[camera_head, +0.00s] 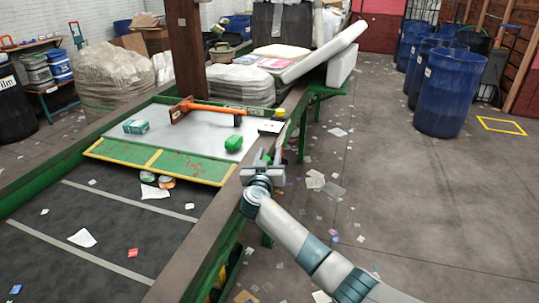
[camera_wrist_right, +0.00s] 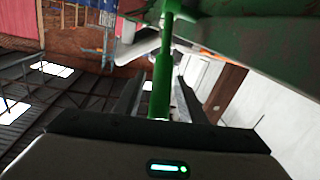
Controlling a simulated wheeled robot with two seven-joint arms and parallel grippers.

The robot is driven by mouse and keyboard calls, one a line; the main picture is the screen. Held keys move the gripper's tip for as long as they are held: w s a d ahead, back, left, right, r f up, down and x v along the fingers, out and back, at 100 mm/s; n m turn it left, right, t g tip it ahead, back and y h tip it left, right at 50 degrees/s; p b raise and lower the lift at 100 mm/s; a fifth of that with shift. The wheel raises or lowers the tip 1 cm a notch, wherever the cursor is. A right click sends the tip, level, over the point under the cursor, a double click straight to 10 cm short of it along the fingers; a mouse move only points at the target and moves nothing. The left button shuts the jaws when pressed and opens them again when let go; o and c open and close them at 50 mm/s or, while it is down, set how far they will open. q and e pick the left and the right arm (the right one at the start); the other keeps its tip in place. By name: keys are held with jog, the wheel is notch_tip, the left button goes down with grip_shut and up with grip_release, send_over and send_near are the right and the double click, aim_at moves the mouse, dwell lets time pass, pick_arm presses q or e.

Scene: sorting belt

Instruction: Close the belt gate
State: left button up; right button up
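The green belt gate (camera_head: 172,162) with yellow edges lies across the belt, between the dark belt and the pale sorting surface. My right gripper (camera_head: 263,163) is at the belt's right rail, beside the gate's right end. In the wrist view a green bar (camera_wrist_right: 163,75) runs between the two dark fingers of the right gripper (camera_wrist_right: 160,95). The fingers stand apart, with narrow gaps visible beside the bar. In the head view the gripper hides most of what is between its fingers. My left gripper is not in view.
The dark belt (camera_head: 105,225) carries scattered paper scraps. An orange-handled tool (camera_head: 210,109), a teal box (camera_head: 136,126) and a green item (camera_head: 233,144) lie on the pale surface. Blue barrels (camera_head: 450,92) stand at the right. The floor right of the belt is mostly open, with litter.

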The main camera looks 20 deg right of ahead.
grip_shut()
jog(key=shift+r, duration=0.15)
